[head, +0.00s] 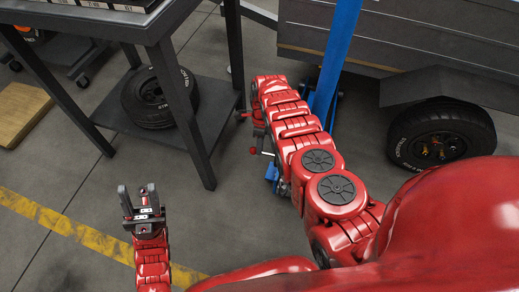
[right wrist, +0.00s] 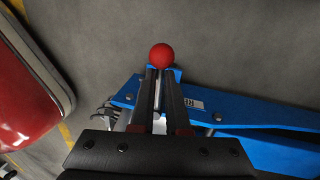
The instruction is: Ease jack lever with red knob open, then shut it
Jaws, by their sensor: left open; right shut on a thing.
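The red knob (right wrist: 162,56) of the jack lever shows in the right wrist view, just past the fingertips of my right gripper (right wrist: 162,75). My right gripper is shut on the lever close below the knob; the fingers hide most of the lever. The blue jack (right wrist: 250,118) lies behind and to the right of the fingers. In the head view, the small red knob (head: 252,151) shows left of the blue jack (head: 272,172), which my right arm partly hides. My left gripper (head: 138,190) is open and empty above the floor at the lower left, away from the jack.
A dark table (head: 100,25) with a tyre (head: 158,97) on its lower shelf stands left of my right arm. The floor around my left gripper is clear.

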